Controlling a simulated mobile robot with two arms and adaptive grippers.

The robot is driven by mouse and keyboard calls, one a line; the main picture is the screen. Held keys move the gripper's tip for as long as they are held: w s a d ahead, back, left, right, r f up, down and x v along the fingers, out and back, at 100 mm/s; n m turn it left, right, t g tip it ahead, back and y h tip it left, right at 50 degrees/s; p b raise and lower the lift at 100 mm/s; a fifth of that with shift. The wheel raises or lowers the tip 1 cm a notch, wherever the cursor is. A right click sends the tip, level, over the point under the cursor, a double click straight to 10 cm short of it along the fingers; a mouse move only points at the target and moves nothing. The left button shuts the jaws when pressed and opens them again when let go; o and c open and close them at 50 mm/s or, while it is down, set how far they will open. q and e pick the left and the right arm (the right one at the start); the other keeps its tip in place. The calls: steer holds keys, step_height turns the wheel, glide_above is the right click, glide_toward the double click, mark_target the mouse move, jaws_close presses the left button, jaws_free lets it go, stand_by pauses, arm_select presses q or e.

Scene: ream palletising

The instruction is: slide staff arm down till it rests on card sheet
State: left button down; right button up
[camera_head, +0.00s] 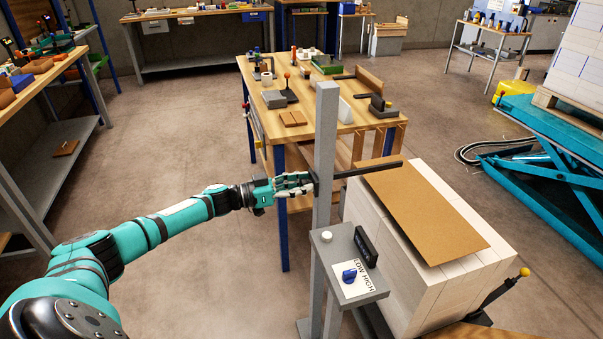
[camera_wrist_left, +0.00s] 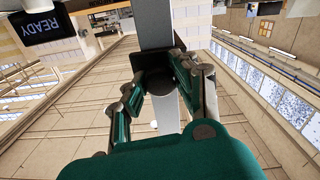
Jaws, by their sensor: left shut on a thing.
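The grey upright staff (camera_head: 325,130) stands at the near left of the white ream stack (camera_head: 440,285). Its dark staff arm (camera_head: 362,170) reaches right, across the far edge of the brown card sheet (camera_head: 430,212) on the stack. I cannot tell whether the arm touches the sheet or hangs just above it. My left gripper (camera_head: 312,184) is at the staff, level with the arm's root. In the left wrist view its fingers close on the dark slider block (camera_wrist_left: 152,72) around the grey post (camera_wrist_left: 151,25). My right gripper is not in view.
A small grey stand (camera_head: 345,285) with a dial and "LOW HIGH" label is in front of the staff. Its display (camera_wrist_left: 54,27) reads READY in the wrist view. A wooden workbench (camera_head: 285,115) with tools stands behind. A teal lift (camera_head: 560,150) is at right.

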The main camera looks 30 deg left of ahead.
mark_target(315, 201)
arm_select(q)
step_height(315, 201, down, 7)
steer(key=b, duration=0.3)
steer(key=shift+r, duration=0.1)
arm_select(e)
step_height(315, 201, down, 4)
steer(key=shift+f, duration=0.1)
arm_select(q)
steer(key=c, duration=1)
jaws_free()
steer(key=shift+a, duration=0.1)
steer(key=shift+s, duration=0.1)
steer(key=v, duration=1.2)
